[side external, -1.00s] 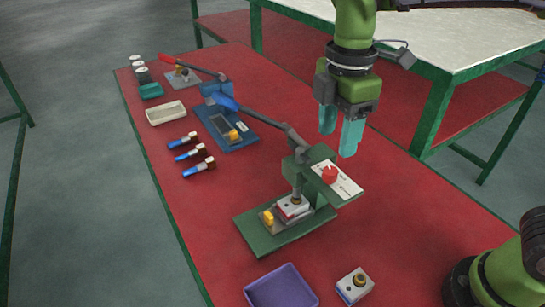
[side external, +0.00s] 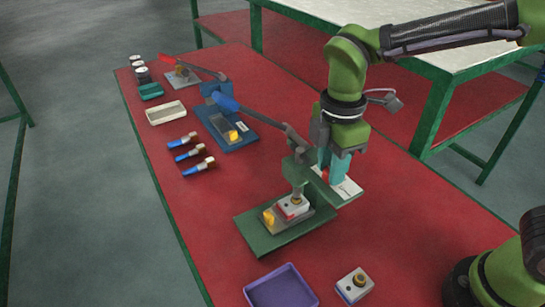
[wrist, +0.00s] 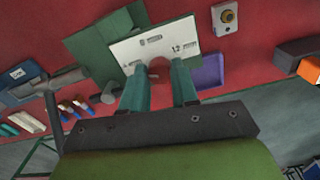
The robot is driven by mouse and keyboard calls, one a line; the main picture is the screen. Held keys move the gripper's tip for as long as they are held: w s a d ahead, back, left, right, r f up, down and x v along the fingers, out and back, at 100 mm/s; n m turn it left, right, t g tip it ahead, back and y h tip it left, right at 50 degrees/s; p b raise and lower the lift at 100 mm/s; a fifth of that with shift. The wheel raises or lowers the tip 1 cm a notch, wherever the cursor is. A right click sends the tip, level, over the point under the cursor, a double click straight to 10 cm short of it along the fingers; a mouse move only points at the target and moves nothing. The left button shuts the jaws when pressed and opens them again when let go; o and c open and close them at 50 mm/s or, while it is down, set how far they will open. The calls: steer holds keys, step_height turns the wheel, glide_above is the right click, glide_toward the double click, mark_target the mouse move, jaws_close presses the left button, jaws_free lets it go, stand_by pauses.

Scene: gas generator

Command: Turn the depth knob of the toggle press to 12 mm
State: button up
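The green toggle press (side external: 262,238) stands in the middle of the red table. Its white dial plate (side external: 350,188) is on top, partly covered by my gripper. The red depth knob (side external: 325,175) is mostly hidden in the side view. In the wrist view the knob (wrist: 160,68) sits between the two teal fingertips of my gripper (wrist: 159,78), with little or no gap showing on either side. I cannot tell whether the fingers press on it. A "12" (wrist: 180,48) is printed on the plate to the right of the knob. The knob's pointer is not visible.
A block with a brass-coloured fitting (side external: 354,285) and a purple tray (side external: 282,290) lie in front. A blue press (side external: 240,138), several brushes (side external: 190,153) and a cream tray (side external: 166,112) are farther back.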

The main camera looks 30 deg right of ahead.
jaws_close()
